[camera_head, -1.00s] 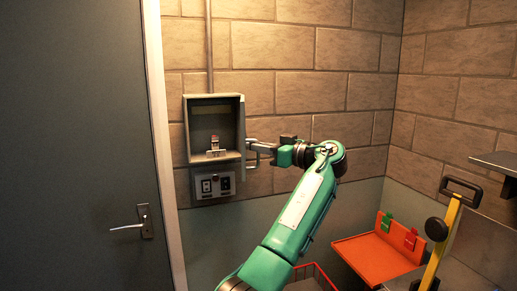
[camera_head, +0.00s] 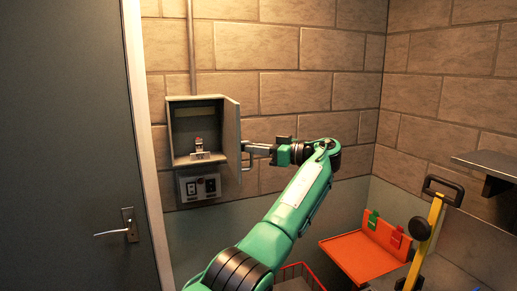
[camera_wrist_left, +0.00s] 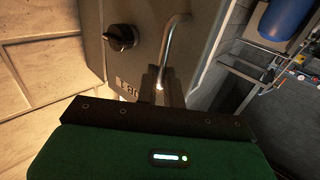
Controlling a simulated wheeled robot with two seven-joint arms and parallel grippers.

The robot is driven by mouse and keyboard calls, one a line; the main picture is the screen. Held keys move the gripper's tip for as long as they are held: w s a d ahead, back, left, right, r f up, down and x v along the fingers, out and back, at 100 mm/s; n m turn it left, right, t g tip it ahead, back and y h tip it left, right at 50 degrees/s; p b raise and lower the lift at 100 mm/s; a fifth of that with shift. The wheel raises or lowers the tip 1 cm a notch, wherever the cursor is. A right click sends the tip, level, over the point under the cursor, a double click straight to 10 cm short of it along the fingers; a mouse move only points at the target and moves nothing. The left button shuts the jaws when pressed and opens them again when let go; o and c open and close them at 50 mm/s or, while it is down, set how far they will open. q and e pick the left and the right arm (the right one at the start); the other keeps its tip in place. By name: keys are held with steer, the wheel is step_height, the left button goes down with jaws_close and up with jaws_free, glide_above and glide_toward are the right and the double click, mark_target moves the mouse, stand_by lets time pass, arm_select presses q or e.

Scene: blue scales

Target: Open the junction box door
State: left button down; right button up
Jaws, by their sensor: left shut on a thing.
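The grey junction box (camera_head: 170,135) is on the brick wall beside a door frame. Its front is uncovered, and a small switch (camera_head: 199,149) with a red part shows inside. The junction box door (camera_head: 232,140) stands out from the box's right side, seen at a steep angle. My left gripper (camera_head: 252,150) is right of this door, shut on its handle. In the left wrist view, the bent metal handle (camera_wrist_left: 168,45) runs down to my left fingers (camera_wrist_left: 160,86). A black knob (camera_wrist_left: 121,37) is on the door panel beside it. My right gripper is not in view.
A switch plate (camera_head: 201,187) is on the wall under the box. A dark room door (camera_head: 70,150) with a lever handle fills the left. An orange tray (camera_head: 365,258), a red basket (camera_head: 300,278) and a yellow-handled cart (camera_head: 432,235) stand at the lower right.

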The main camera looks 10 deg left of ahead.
arm_select(q)
steer(key=shift+a+r, duration=0.35)
steer(key=shift+r, duration=0.15)
steer(key=c, duration=1.6)
jaws_free()
steer(key=shift+w+a+f, duration=0.1)
steer(key=shift+w, duration=0.05)
steer(key=shift+c, duration=0.2)
steer(key=shift+o, duration=0.6)
steer(key=shift+w+a+f, duration=0.2)
steer(key=shift+a+f, duration=0.1)
steer(key=shift+a, duration=0.2)
steer(key=shift+s+d, duration=0.1)
steer(key=shift+d, duration=0.15)
steer(key=s+d+b, duration=0.1)
steer(key=d, duration=0.6)
steer(key=shift+d, duration=0.35)
